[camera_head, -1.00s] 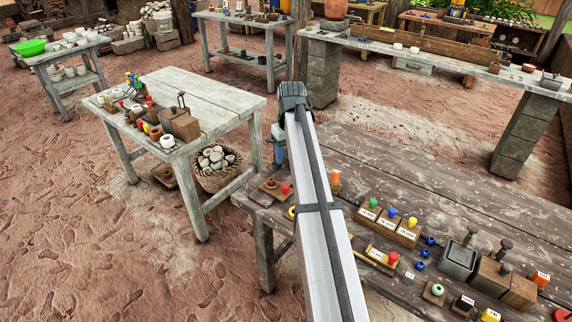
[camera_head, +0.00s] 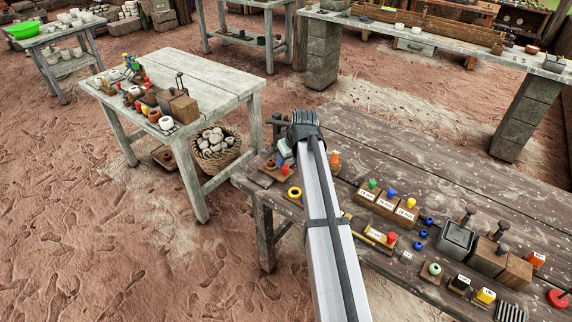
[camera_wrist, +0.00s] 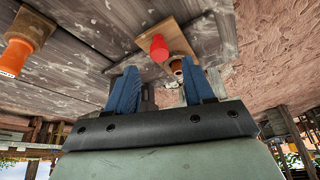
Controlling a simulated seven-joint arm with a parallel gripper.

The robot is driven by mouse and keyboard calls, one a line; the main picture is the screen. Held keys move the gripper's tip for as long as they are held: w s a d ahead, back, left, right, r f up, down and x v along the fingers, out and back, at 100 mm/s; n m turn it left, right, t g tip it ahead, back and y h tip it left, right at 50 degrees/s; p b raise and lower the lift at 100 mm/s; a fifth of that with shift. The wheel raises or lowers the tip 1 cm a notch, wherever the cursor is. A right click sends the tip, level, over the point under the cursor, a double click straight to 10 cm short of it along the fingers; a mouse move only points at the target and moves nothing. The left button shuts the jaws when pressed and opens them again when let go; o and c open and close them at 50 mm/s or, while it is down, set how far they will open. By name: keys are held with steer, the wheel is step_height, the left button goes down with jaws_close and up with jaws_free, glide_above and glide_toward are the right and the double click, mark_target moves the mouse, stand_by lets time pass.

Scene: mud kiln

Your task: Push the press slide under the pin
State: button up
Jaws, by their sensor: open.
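A small wooden board (camera_head: 268,176) with a red knob (camera_head: 285,170) lies at the left end of the dark plank table. I take it for the press slide, but cannot be sure. My gripper (camera_head: 284,149) is just above this end, its blue fingers partly hidden by my wrist. In the wrist view the open, empty gripper (camera_wrist: 157,65) faces the board (camera_wrist: 178,38), with the red knob (camera_wrist: 160,46) just beyond the fingertips. A small brown, dark-topped piece (camera_wrist: 177,66) sits by the right finger. I cannot make out which part is the pin, nor whether anything touches.
An orange piece (camera_head: 334,158) stands right of my gripper, and a yellow ring (camera_head: 295,193) lies nearer. Labelled blocks with coloured knobs (camera_head: 388,203) and metal pieces (camera_head: 455,239) stand along the near side. The table's back planks (camera_head: 430,155) are clear.

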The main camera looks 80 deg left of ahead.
mark_target(285, 166)
steer(key=shift+x, duration=2.2)
jaws_close()
steer(key=shift+a, duration=0.1)
